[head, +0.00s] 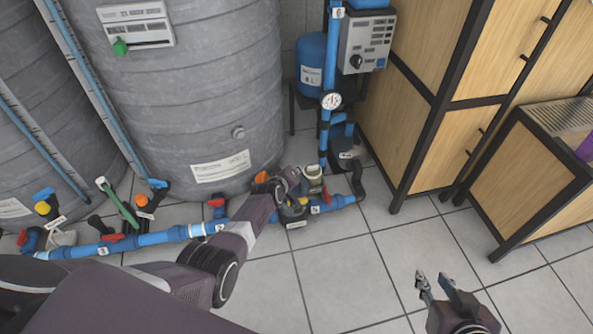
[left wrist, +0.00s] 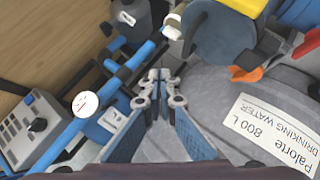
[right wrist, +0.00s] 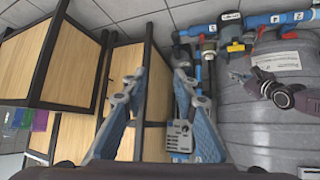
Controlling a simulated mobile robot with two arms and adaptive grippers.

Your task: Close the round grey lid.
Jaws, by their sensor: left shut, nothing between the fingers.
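I cannot make out a round grey lid in any view. The large grey ribbed tank (head: 190,95) stands at the back in the head view, and its top is out of frame. My left arm reaches to the foot of this tank, among the pipes and valves. In the left wrist view my left gripper (left wrist: 160,88) has its fingers together with nothing between them. The tank's label (left wrist: 270,137) shows beside it. My right gripper (head: 446,283) is low at the front right over the floor. In the right wrist view its fingers (right wrist: 157,82) are apart and empty.
A blue pipe (head: 165,237) with several valves runs along the tanks' foot. A pressure gauge (head: 331,100) and control box (head: 366,43) stand right of the tank. Wooden cabinets (head: 425,95) fill the right side. The tiled floor (head: 340,265) in front is clear.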

